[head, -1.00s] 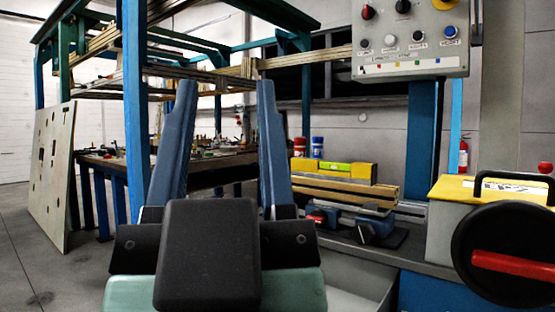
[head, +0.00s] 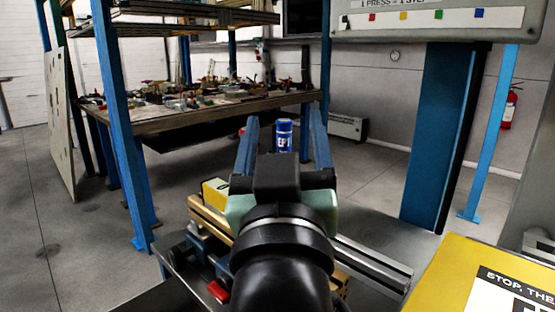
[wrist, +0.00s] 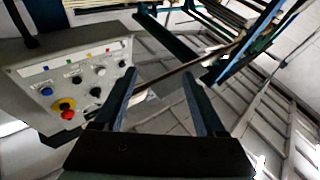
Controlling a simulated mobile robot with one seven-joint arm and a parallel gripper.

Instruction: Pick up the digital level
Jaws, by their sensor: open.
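The digital level shows as a yellow end piece (head: 214,190) in the head view. It lies on a wooden beam (head: 208,216), and the rest of it is hidden behind my gripper and arm. My gripper (head: 284,118) points away from the camera with its two blue fingers spread wide and nothing between them. In the head view it overlaps the level, and I cannot tell the gap between them. The wrist view shows the fingers (wrist: 161,75) apart and empty, and the level is not in that view.
A blue can (head: 284,137) stands beyond my fingers. A cluttered workbench (head: 200,108) stands behind. Metal rails (head: 370,262) extend right of the beam. A control panel (wrist: 80,80) fills the wrist view's left.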

